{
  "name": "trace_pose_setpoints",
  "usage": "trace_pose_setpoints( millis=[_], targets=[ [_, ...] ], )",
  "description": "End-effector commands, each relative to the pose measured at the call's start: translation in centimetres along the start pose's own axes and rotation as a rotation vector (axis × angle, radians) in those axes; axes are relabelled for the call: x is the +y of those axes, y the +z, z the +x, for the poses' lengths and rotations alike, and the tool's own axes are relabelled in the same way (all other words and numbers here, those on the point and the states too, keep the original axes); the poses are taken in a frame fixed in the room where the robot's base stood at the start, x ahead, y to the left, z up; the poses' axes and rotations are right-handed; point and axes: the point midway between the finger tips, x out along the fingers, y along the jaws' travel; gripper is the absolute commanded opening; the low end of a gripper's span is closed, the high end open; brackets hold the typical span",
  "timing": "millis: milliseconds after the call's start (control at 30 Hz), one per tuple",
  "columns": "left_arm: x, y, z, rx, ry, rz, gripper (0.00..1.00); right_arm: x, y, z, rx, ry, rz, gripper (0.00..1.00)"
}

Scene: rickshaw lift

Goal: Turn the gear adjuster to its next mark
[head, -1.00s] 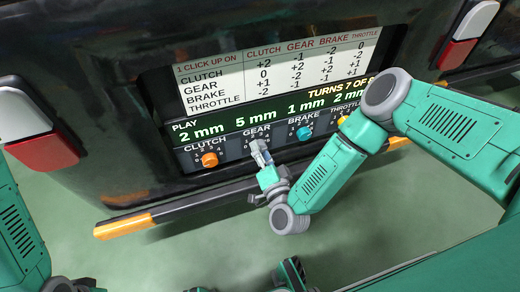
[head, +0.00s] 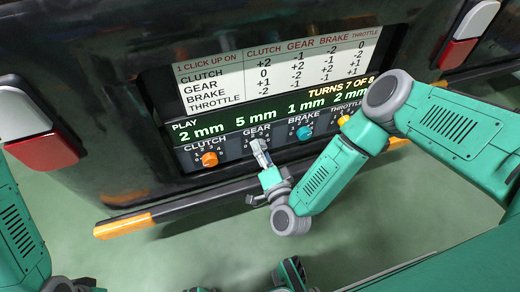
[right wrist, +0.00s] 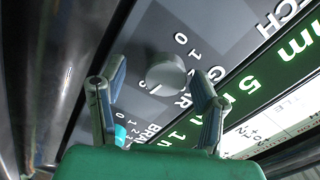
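The gear adjuster is a pale grey round knob (right wrist: 166,72) under the GEAR label, with a light line on its face in the right wrist view. In the head view it is mostly hidden behind my right gripper (head: 261,155). In the right wrist view the two fingers of my right gripper (right wrist: 160,82) are spread to either side of the knob, with a visible gap on each side. The display (head: 260,113) reads 2, 5, 1 and 2 mm, with "TURNS 7 OF 8".
An orange clutch knob (head: 209,159) is left of the gear knob. A teal brake knob (head: 304,133) and a yellow throttle knob (head: 344,120) are to its right. A white chart (head: 275,75) is above. A dark bumper with orange ends (head: 122,227) juts out below.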

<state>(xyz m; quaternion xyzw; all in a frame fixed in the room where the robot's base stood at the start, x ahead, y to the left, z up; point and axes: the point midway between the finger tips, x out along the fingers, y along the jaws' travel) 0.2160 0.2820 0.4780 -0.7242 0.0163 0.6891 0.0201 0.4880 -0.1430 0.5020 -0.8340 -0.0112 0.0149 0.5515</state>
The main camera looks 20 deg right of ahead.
Motion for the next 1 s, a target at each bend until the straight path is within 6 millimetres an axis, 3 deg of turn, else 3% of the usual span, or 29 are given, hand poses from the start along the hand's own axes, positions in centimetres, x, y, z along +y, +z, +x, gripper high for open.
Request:
trace_pose_setpoints(
  millis=[367,800,1000],
  targets=[
    [0.0,0.1,-0.1,0.002,0.000,0.000,0.40,-0.3,0.0,-0.4,0.003,-0.007,0.001,0.56],
    [0.0,0.1,-0.1,0.003,0.000,0.000,0.40,0.2,-0.1,-9.1,0.003,0.004,0.005,0.56],
    [0.0,0.1,-0.1,0.002,0.000,0.000,0.40,0.1,0.0,-11.3,0.002,0.000,0.003,0.56]
  ],
)
